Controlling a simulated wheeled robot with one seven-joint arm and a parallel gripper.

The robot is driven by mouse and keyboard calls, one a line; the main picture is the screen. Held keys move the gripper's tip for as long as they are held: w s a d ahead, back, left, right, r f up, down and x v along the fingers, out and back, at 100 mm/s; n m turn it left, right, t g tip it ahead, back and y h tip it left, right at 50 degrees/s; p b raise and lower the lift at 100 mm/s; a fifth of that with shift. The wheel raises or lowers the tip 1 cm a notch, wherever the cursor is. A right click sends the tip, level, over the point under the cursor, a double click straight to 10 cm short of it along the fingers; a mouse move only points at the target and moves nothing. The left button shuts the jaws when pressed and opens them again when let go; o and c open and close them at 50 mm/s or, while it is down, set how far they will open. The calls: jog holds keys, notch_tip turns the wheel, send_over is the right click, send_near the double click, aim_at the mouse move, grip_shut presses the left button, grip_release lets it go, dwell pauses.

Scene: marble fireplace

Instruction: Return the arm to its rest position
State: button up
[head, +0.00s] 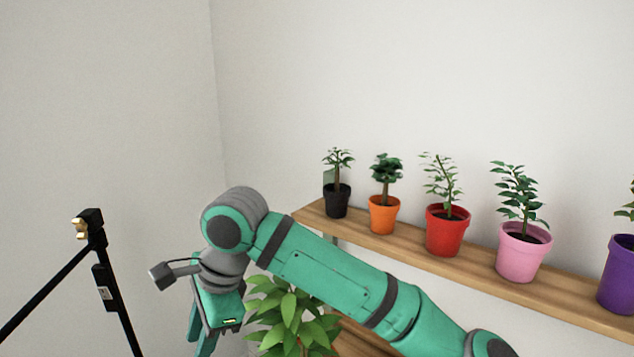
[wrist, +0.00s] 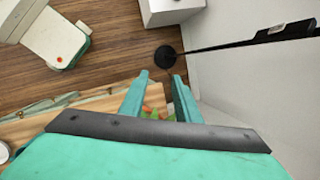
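My green and grey arm reaches across the head view from the lower right and bends downward at its wrist, in front of the plant shelf. My gripper (head: 202,335) hangs pointing down at the bottom left of centre, its tips near or past the frame's lower edge. In the wrist view my gripper (wrist: 160,79) shows two green fingers set apart with a gap between them. It is open, and nothing is held. Small bits of green and orange show low between the fingers, too small to make out.
A wooden shelf (head: 470,277) on the right holds several potted plants, including a black pot (head: 336,203) and a red pot (head: 446,237). A leafy plant (head: 290,318) stands close beside my gripper. A black stand (head: 106,280) is at left. Wooden floor (wrist: 115,45) lies below.

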jog(key=w+a+f+n+t+y, duration=0.1)
jog(key=w+a+n+t+y, duration=0.1)
jog(key=a+y, duration=0.4)
jog(key=w+a+f+n+t+y, duration=0.1)
jog(key=w+a+n+t+y, duration=0.1)
jog(key=a+y, duration=0.35)
jog(key=s+d+f+m+t+h, duration=0.1)
jog(key=d+f+m+t+h, duration=0.2)
jog(key=d+f+t, duration=0.45)
jog(key=s+d+f+m+t+h, duration=0.2)
jog(key=d+f+t+h, duration=0.25)
jog(key=f, duration=0.65)
jog(key=s+d+f+n+h, duration=0.2)
jog(key=s+d+f+h, duration=0.3)
jog(key=s, duration=0.4)
jog(key=s+d+f+n+h, duration=0.2)
jog(key=s+d+f, duration=0.5)
jog(key=s+d, duration=0.1)
jog(key=s+d+n, duration=0.3)
jog(key=s+n, duration=0.1)
jog(key=s, duration=0.3)
jog(key=s+d+r+n+h, duration=0.1)
jog(key=s+d+n, duration=0.2)
jog(key=s, duration=0.5)
jog(key=shift+n+g, duration=0.4)
jog(key=shift+n, duration=0.2)
jog(key=shift+s+d+r, duration=0.1)
